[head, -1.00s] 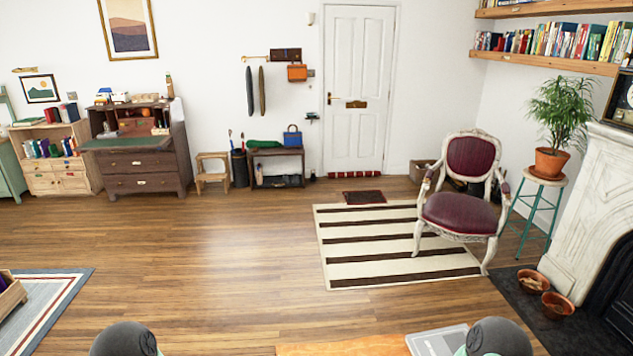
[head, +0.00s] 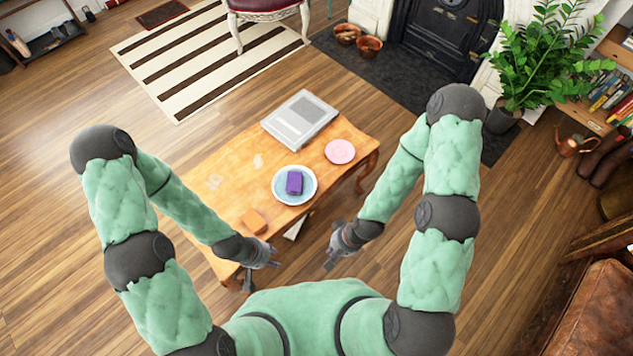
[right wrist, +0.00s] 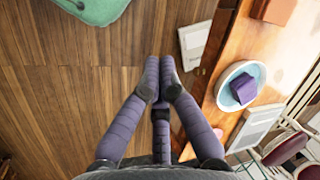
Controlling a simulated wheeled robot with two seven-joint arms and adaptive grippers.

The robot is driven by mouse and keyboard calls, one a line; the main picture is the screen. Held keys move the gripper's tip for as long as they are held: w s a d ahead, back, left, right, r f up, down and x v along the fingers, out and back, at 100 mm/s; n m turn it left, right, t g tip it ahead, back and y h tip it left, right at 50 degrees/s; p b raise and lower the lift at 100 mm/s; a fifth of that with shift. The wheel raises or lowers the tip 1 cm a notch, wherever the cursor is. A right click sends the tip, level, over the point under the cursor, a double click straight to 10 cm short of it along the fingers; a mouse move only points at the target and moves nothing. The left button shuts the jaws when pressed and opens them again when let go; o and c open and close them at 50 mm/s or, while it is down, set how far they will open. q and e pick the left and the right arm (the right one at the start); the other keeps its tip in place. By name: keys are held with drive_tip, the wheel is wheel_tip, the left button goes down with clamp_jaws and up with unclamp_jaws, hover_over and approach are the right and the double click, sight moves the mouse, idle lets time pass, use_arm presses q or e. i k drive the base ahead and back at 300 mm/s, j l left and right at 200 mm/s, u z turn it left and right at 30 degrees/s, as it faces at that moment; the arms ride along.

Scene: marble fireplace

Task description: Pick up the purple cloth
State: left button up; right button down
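The purple cloth (head: 294,183) is a small folded block lying on a pale blue plate (head: 293,202) on the wooden table. In the right wrist view the cloth (right wrist: 243,88) shows at the right, on the plate (right wrist: 226,98). My left gripper (head: 262,270) is beside the table's near edge, short of the plate; its fingers are too small to judge. My right gripper (head: 331,258) is off the near right side of the table, apart from the plate and cloth. In the right wrist view its fingertips (right wrist: 160,66) meet with nothing visible between them.
The wooden table (head: 229,163) also bears a grey book-like item (head: 300,119), a pink plate (head: 340,151) and an orange block (head: 253,220). A brown leather seat (head: 590,310) is at the lower right. Open wooden floor lies left of the table.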

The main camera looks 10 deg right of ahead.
sight(294, 178)
drive_tip(key=i+l+u, duration=0.15)
drive_tip(key=i+l, duration=0.15)
drive_tip(key=i+l+u, duration=0.1)
drive_tip(key=i+l, duration=0.15)
drive_tip(key=l, duration=0.25)
drive_tip(key=u, duration=1.4)
